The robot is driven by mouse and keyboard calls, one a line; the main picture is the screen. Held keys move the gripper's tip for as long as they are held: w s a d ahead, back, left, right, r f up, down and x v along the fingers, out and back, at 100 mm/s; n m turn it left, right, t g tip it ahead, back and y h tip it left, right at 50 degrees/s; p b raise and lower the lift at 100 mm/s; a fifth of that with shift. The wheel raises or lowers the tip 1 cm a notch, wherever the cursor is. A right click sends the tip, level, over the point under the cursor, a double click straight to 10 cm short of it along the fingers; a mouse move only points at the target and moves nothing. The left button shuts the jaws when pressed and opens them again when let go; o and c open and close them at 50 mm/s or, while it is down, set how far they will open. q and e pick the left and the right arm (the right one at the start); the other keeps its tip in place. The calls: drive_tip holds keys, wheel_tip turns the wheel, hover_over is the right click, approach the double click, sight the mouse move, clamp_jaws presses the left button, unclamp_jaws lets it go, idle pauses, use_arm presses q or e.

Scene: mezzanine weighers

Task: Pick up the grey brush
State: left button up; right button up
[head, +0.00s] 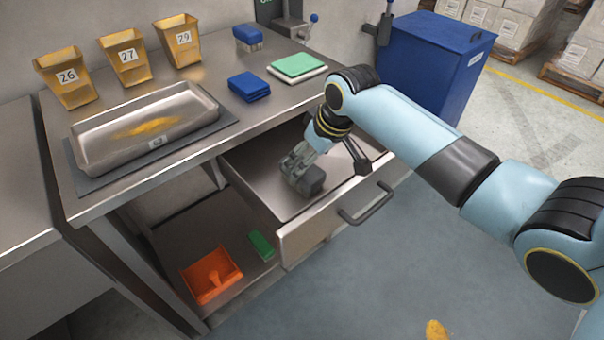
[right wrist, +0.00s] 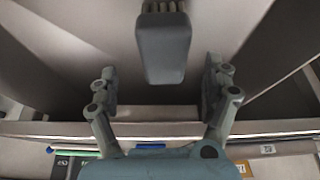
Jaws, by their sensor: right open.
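The grey brush (right wrist: 163,50) shows in the right wrist view as a dark grey block with pale bristles at its far end. In the head view it appears as a dark block (head: 313,181) in the open drawer (head: 255,178), partly hidden by my gripper. My right gripper (head: 298,165) reaches down into the drawer at the brush. In the right wrist view its two fingers (right wrist: 161,88) are apart, one on each side of the brush's near end, with a gap to each side. My left gripper is not in view.
The drawer front and handle (head: 366,205) stand out from the steel bench. Below, an orange dustpan (head: 211,274) and a green block (head: 261,245) lie on a shelf. On top are a metal tray (head: 90,150), yellow bins (head: 122,62), blue pads (head: 249,88) and a green pad (head: 298,66).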

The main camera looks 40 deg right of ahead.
drive_tip(key=x, duration=0.4)
drive_tip(key=shift+w+a, duration=0.1)
drive_tip(key=shift+a, duration=0.25)
drive_tip(key=shift+w+f, duration=0.15)
drive_tip(key=shift+f, duration=0.15)
drive_tip(key=shift+f, duration=0.2)
drive_tip(key=c, duration=1.3)
